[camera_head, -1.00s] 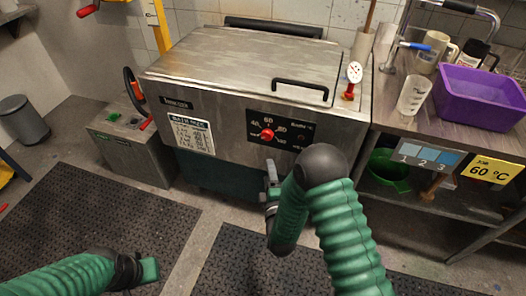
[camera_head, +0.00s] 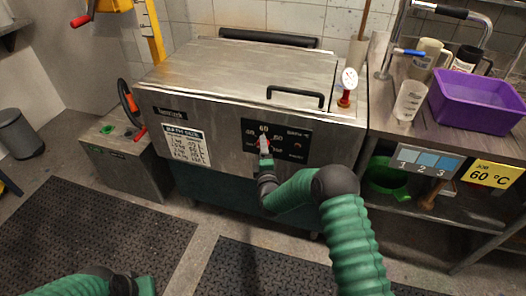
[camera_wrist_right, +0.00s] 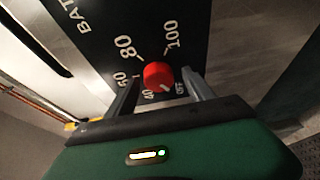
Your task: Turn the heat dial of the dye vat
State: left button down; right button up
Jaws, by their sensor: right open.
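The dye vat (camera_head: 350,135) is a steel box with a lid and a black dial panel (camera_head: 292,128) on its front. The red heat dial (camera_wrist_right: 158,75) shows in the right wrist view, with numbers around it and its white mark toward the lower right, between 40 and OFF. My right gripper (camera_head: 264,146) is at the panel and covers most of the dial in the head view. In the wrist view its fingers (camera_wrist_right: 160,92) are open, one on each side of the dial; I cannot tell whether they touch it. My left gripper (camera_head: 146,285) is low at the left, its fingertips unclear.
A bath size chart (camera_head: 186,146) is on the vat front. A bench at right holds a purple tub (camera_head: 480,100) and a beaker (camera_head: 409,100). Floor mats lie in front.

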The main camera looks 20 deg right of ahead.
jog(key=shift+c, duration=0.3)
grip_shut()
jog(key=shift+w+a+f+m+g+h+b, duration=0.1)
jog(key=shift+a+f+m+g+h+b, duration=0.2)
jog(key=shift+m+h+b, duration=3.55)
jog(key=shift+w+a+f+m+g+b, duration=0.15)
jog(key=shift+m+g+b, duration=0.3)
jog(key=shift+m+b, duration=3.9)
jog(key=shift+w+a+f+m+g+h+b, duration=0.2)
jog(key=shift+m+h+b, duration=1.3)
jog(key=shift+m, duration=5.7)
jog(key=shift+s+h+p, duration=0.1)
jog(key=shift+h+p, duration=0.35)
jog(key=shift+p, duration=0.05)
jog(key=shift+o, duration=0.3)
grip_release()
jog(key=shift+g, duration=0.25)
jog(key=shift+r, duration=0.2)
